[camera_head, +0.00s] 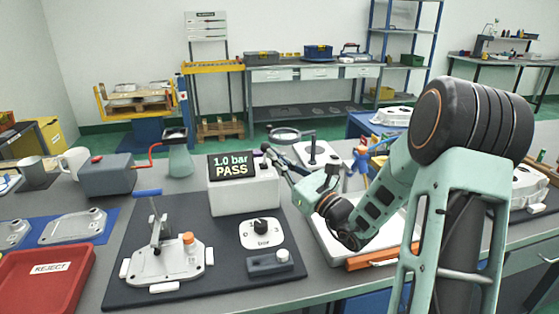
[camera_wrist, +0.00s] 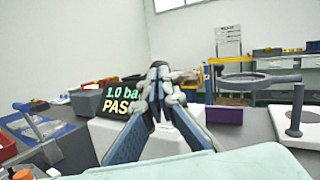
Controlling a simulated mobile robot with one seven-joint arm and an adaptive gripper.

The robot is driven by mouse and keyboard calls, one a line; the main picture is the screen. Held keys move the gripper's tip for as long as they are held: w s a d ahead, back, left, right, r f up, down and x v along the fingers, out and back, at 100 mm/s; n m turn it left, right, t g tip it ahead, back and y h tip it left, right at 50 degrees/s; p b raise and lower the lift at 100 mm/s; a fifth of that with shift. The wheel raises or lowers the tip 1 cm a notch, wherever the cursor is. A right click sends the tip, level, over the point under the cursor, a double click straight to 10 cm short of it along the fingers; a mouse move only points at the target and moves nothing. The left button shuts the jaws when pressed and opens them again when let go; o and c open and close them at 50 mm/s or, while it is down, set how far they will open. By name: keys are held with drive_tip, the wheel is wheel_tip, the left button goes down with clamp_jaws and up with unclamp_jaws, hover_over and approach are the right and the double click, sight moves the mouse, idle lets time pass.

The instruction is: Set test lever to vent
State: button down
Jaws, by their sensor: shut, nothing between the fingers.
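The test unit (camera_head: 243,196) is a white box with a black display (camera_head: 232,165) reading "1.0 bar PASS". I cannot tell for certain which part is the test lever, and no "vent" label is readable. My gripper (camera_head: 266,149) is shut and empty, at the right upper end of the test unit; contact cannot be told.
A casting (camera_head: 165,258) sits clamped on the dark mat, left of the knob, under a blue-handled clamp (camera_head: 147,193). A grey block (camera_head: 270,263) lies before the knob plate. A ring magnifier (camera_head: 285,134) stands behind my gripper. A red reject tray (camera_head: 45,280) is at left.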

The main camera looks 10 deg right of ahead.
drive_tip(key=shift+r+p, duration=0.15)
drive_tip(key=shift+p, duration=0.15)
drive_tip(key=shift+w+r+h+p, duration=0.2)
drive_tip(key=shift+h+p, duration=0.1)
drive_tip(key=shift+p, duration=0.3)
drive_tip(key=shift+w+r+m+g+p, duration=0.1)
drive_tip(key=shift+w+m+g+p, duration=0.2)
drive_tip(key=shift+p, duration=0.35)
drive_tip(key=w+r+g+p, duration=0.1)
drive_tip(key=r+p, duration=0.1)
drive_tip(key=p, duration=0.3)
drive_tip(key=shift+w+m+g+h, duration=0.1)
drive_tip(key=shift+m+g+h, duration=0.2)
drive_tip(key=shift+m+h, duration=0.1)
drive_tip(key=w+m+g+h+p, duration=0.1)
drive_tip(key=w+m+g+p, duration=0.1)
drive_tip(key=w+p, duration=0.5)
drive_tip(key=shift+r+g+h+p, duration=0.15)
drive_tip(key=shift+g+h+p, duration=0.25)
drive_tip(key=shift+g+p, duration=0.45)
